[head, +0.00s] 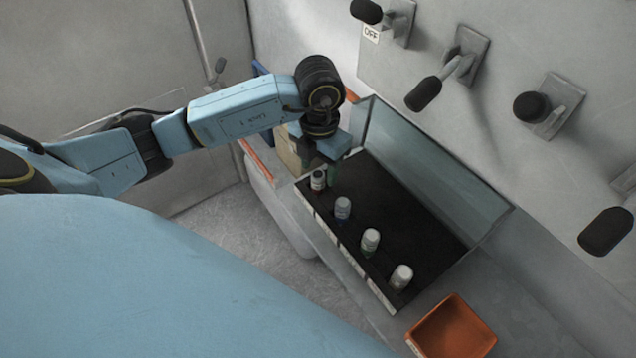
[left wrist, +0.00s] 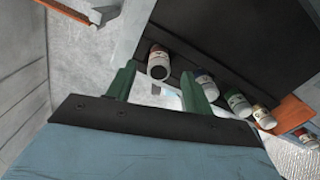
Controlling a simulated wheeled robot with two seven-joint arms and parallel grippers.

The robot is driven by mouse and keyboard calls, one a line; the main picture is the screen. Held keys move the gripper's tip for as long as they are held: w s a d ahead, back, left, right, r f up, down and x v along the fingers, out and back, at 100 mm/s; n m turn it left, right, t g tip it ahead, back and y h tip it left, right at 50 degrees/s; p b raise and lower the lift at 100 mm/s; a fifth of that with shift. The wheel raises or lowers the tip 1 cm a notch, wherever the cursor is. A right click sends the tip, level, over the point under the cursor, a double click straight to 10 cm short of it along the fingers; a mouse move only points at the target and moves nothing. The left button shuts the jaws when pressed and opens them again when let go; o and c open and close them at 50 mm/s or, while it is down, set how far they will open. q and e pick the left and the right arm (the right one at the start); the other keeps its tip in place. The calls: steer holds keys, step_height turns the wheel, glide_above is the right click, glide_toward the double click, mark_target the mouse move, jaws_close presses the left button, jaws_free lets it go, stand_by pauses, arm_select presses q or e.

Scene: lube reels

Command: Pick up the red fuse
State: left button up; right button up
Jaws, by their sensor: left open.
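Several small cylindrical fuses stand in a row along the front edge of a black panel. The fuse at the far end of the row (head: 318,181) has a pale label and a dark, slightly reddish end. It is likely the red fuse, but its colour is hard to tell. In the left wrist view this fuse (left wrist: 158,63) lies just beyond and between the fingertips. My left gripper (head: 323,168) is open, with green fingers, close to this fuse. The gripper also shows in the left wrist view (left wrist: 156,80) with nothing held. My right gripper is out of view.
The other fuses (head: 342,208) continue along the black panel (head: 400,215). A clear raised cover (head: 430,180) stands behind it. An orange bin (head: 452,328) sits at the near right end. Black-handled levers (head: 424,93) stick out from the wall.

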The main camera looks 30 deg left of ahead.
mark_target(318, 174)
arm_select(q)
step_height(318, 174, down, 3)
steer(key=shift+a+r, duration=0.1)
steer(key=shift+f, duration=0.35)
steer(key=c, duration=0.9)
steer(key=shift+c, duration=0.8)
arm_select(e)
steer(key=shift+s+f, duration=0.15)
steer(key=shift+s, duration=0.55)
